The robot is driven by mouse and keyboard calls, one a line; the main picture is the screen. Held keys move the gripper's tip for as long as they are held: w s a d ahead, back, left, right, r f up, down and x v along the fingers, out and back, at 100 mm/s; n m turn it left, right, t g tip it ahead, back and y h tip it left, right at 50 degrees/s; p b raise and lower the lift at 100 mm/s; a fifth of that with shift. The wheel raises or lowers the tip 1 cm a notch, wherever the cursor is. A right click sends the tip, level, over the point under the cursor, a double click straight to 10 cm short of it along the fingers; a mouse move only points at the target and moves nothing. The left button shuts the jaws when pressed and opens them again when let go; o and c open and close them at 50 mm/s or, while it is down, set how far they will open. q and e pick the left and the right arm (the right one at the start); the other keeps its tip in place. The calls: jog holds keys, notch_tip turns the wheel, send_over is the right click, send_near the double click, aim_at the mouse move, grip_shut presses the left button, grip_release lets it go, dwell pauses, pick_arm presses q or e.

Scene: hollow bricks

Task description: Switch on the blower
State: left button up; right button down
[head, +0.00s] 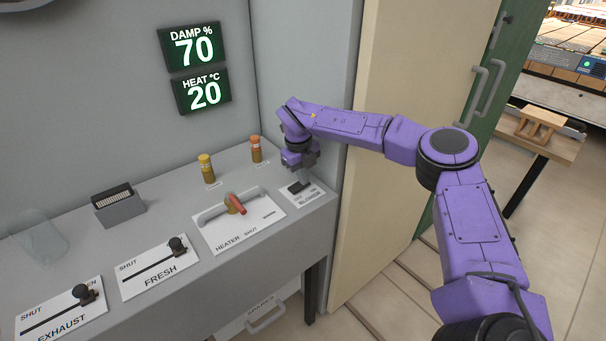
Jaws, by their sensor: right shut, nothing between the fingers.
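The blower switch (298,187) is a small black rocker on a white plate (312,195) labelled BLOWER, at the right end of the grey console. My right gripper (305,172) is shut and empty. It points down just above and behind the switch. I cannot tell whether the fingertips touch it, and the switch's setting is too small to read. My left gripper is not in view.
The console (190,225) also holds the heater panel (215,230) with a red handle (235,204), the FRESH slider (177,246), the EXHAUST slider (83,294) and two capped posts. Wall displays (193,48) read DAMP 70 and HEAT 20. A cream panel (400,60) stands close right.

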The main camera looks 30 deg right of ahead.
jog(key=shift+d+f+y, duration=0.15)
jog(key=shift+f+y, duration=0.1)
jog(key=shift+y, duration=0.05)
jog(key=shift+s+a, duration=0.1)
jog(key=shift+a, duration=0.1)
